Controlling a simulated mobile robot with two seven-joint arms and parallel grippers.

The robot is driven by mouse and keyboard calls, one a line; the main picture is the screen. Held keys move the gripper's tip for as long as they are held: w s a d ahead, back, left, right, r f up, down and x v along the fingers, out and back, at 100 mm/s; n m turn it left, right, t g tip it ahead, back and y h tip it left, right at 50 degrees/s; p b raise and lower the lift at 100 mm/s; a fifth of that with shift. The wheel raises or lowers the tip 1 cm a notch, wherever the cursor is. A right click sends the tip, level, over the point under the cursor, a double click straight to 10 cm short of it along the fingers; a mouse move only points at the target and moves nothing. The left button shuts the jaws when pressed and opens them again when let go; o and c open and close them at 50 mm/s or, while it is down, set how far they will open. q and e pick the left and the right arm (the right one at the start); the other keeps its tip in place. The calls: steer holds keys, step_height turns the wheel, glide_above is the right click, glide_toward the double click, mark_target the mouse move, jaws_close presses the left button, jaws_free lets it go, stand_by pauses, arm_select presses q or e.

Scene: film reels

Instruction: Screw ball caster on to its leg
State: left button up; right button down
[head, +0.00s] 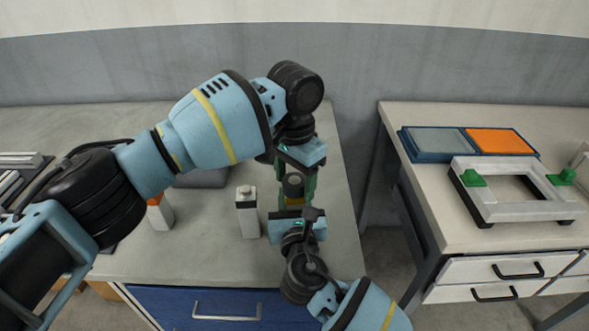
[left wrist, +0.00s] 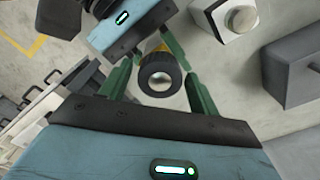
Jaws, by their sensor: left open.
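The ball caster (left wrist: 160,74), a black ring with a shiny metal ball, sits between the green fingers of my left gripper (left wrist: 158,90). These fingers are open, with a gap on each side. In the head view the caster (head: 293,184) is a dark cylinder below my left gripper (head: 296,178). A short yellow part (left wrist: 154,45), seemingly the leg, shows behind the caster, at the fingers of my right gripper (head: 297,211), which appear shut on it. Whether caster and leg are threaded together is hidden.
A white block with a round knob (head: 247,213) stands close left of the grippers; an orange-and-white one (head: 160,212) is further left. A dark grey box (head: 203,178) lies behind. The worktop's right edge is near. A tray (head: 436,142) and white frame (head: 490,208) are on the right table.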

arm_select(q)
steer(key=c, duration=1)
steer(key=o, duration=1.2)
step_height(320, 180, up, 12)
arm_select(e)
steer(key=c, duration=0.9)
jaws_free()
steer(key=shift+o, duration=0.2)
